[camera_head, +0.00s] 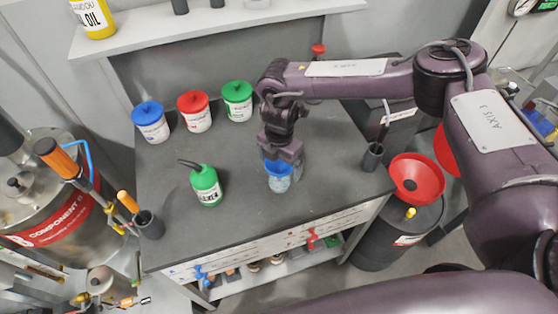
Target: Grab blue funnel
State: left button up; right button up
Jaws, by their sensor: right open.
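A blue funnel (278,167) sits upright on top of a small clear-and-blue container (279,184), near the front middle of the dark worktop (240,226). My right gripper (282,153) points down from above, directly over the funnel. Its jaws are open, and the fingertips are at the funnel's rim. The gripper hides the rear of the funnel, and I cannot tell whether the fingers touch it. My left gripper does not show.
A green bottle (205,186) stands left of the funnel. A dark cup (373,157) is near the right edge; a red funnel (416,178) is beyond it.

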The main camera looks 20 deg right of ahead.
jog(key=shift+f, duration=0.15)
jog(key=c, duration=1)
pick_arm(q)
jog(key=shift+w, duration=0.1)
pick_arm(e)
jog(key=shift+s, duration=0.1)
jog(key=shift+c, duration=0.2)
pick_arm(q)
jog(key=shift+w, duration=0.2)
